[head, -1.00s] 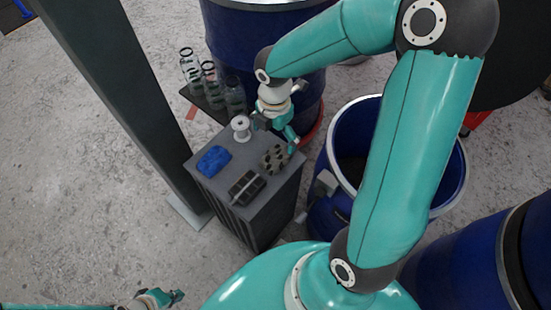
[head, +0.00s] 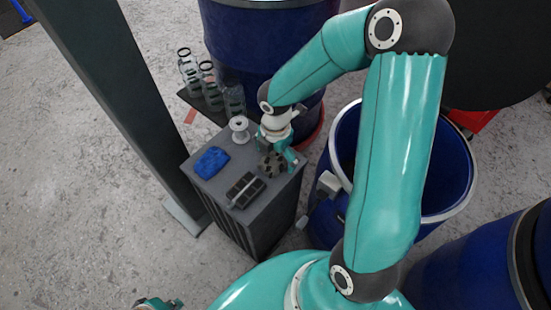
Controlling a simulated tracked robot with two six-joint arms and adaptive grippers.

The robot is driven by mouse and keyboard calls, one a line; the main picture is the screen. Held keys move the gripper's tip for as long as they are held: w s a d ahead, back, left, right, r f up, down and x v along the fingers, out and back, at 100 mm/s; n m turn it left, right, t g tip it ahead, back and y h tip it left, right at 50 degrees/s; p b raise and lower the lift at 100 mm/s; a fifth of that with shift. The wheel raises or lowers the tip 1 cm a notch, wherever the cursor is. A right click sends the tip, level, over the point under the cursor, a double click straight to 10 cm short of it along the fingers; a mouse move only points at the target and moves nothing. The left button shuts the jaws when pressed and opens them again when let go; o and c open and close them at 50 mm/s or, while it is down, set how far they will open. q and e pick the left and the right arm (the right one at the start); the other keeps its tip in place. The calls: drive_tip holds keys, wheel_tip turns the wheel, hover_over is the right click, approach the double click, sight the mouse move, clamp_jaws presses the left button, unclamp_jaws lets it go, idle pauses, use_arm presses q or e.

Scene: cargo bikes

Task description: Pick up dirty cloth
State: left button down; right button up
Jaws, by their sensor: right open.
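A crumpled blue cloth (head: 211,162) lies on the left part of the grey cabinet top (head: 222,180). It is the only thing there that looks like cloth; dirt on it cannot be made out. My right gripper (head: 276,155) is open and points down at the cabinet's right side, to the right of the cloth and apart from it. Its fingers are over or beside a dark round toothed part (head: 271,166); contact cannot be told. My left gripper (head: 160,304) shows only in part at the bottom edge, far from the cabinet, and its jaws are unclear.
A white spool (head: 239,129) stands behind the cloth, and a black tray-like part (head: 245,190) lies in front. A dark post (head: 115,100) rises left of the cabinet. Glass jars (head: 209,85) stand behind. An open blue drum (head: 460,185) is at the right.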

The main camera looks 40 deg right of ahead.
drive_tip(key=c, duration=1.2)
drive_tip(key=shift+c, duration=0.2)
drive_tip(key=shift+r, duration=0.2)
